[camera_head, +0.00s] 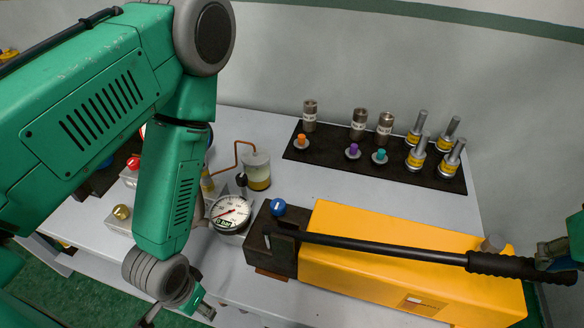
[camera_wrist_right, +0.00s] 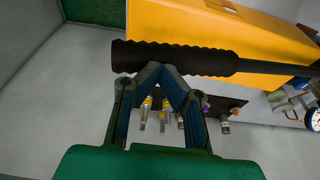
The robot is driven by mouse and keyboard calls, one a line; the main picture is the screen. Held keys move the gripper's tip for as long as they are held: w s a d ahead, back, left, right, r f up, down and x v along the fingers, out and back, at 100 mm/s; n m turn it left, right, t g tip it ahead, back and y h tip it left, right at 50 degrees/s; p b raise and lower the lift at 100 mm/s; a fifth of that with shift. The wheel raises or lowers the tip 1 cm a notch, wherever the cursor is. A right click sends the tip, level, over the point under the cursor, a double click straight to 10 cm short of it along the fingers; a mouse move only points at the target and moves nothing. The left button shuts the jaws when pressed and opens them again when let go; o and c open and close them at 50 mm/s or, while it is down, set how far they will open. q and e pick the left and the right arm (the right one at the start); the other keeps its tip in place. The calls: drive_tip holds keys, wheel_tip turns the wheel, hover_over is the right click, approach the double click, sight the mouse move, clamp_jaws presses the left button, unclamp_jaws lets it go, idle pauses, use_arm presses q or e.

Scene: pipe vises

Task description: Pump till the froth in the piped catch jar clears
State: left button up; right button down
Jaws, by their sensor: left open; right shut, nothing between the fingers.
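The catch jar (camera_head: 257,170) stands behind the gauge, with a copper pipe (camera_head: 237,146) running to it. It holds yellow liquid low down and a pale layer above; I cannot tell froth from clear wall there. The yellow hand pump (camera_head: 390,262) lies at the front right. Its black lever (camera_head: 385,251) runs low along its length, ending in a ribbed grip (camera_wrist_right: 175,58). My right gripper (camera_wrist_right: 158,70) is shut and empty, its fingertips at the grip's edge; contact is unclear. My left gripper (camera_head: 178,312) is open, low at the front edge, partly cut off.
A round dial gauge (camera_head: 231,212) and a blue knob (camera_head: 278,206) sit left of the pump. A black mat (camera_head: 330,161) with metal fittings and colored plugs lies behind. My left arm covers much of the left bench. The bench between jar and mat is clear.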

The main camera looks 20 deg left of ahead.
sight(539, 276)
drive_tip(key=shift+d+f+b, duration=0.2)
drive_tip(key=shift+f+b, duration=0.1)
drive_tip(key=shift+f, duration=0.7)
drive_tip(key=shift+d+f+b, duration=0.2)
drive_tip(key=shift+f+b, duration=0.05)
drive_tip(key=shift+f, duration=0.75)
drive_tip(key=shift+d+f+b, duration=0.15)
drive_tip(key=shift+f+b, duration=0.35)
drive_tip(key=shift+f, duration=0.55)
drive_tip(key=shift+d+f+b, duration=0.1)
drive_tip(key=shift+f+b, duration=0.35)
drive_tip(key=shift+f, duration=0.6)
drive_tip(key=shift+s+f, duration=0.15)
drive_tip(key=shift+f, duration=0.1)
drive_tip(key=r+p, duration=0.3)
drive_tip(key=r, duration=0.1)
drive_tip(key=r+p, duration=0.2)
drive_tip(key=shift+a+r+p, duration=0.15)
drive_tip(key=shift+a+p, duration=0.1)
drive_tip(key=shift+p, duration=0.1)
drive_tip(key=shift+a+r, duration=0.15)
drive_tip(key=shift+r, duration=0.55)
drive_tip(key=r, duration=0.2)
drive_tip(key=a+r, duration=0.1)
drive_tip(key=r, duration=0.2)
drive_tip(key=a+r, duration=0.1)
drive_tip(key=r, duration=0.1)
drive_tip(key=shift+a+r, duration=0.1)
drive_tip(key=shift+r, duration=0.05)
drive_tip(key=shift+w, duration=0.2)
